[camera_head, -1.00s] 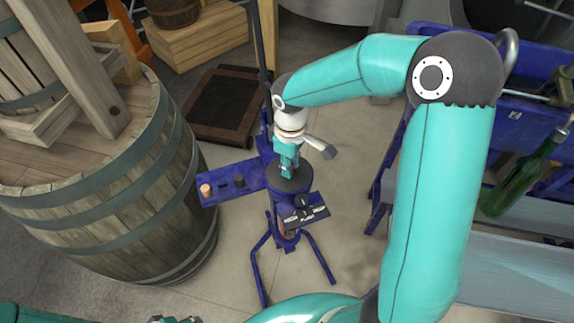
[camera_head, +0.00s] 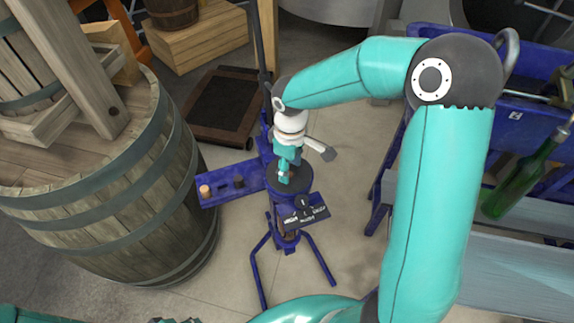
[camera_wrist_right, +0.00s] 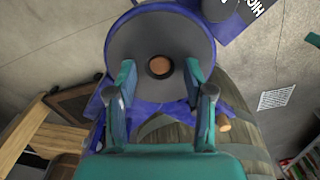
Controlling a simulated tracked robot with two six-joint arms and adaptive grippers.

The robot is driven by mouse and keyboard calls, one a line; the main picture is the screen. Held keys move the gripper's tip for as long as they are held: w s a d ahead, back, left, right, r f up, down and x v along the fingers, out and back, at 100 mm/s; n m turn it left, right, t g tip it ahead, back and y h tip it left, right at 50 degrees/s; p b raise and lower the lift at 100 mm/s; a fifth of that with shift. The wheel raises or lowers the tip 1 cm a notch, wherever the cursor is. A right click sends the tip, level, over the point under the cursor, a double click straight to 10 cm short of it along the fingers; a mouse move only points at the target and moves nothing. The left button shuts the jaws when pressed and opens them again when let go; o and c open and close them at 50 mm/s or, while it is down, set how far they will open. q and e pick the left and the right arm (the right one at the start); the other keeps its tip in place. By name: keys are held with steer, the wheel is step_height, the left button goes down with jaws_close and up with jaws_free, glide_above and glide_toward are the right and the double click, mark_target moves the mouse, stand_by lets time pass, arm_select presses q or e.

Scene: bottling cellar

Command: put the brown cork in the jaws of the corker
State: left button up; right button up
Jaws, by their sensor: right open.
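The corker (camera_head: 301,183) stands on blue legs in the middle of the head view, with a dark round top. In the right wrist view its grey disc (camera_wrist_right: 130,40) has a central opening with a round brown cork (camera_wrist_right: 159,66) in it, end up. My right gripper (camera_wrist_right: 160,88) is open, with its fingers on either side of the opening and apart from the cork. In the head view the right gripper (camera_head: 284,177) is over the corker top and hides the opening. My left gripper (camera_head: 175,320) barely shows at the bottom edge.
A large barrel (camera_head: 110,190) stands close on the left. A green bottle (camera_head: 521,187) leans at the right. The corker's lever post (camera_head: 263,60) rises behind.

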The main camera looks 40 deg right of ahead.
step_height(320, 180, up, 12)
stand_by(0.6)
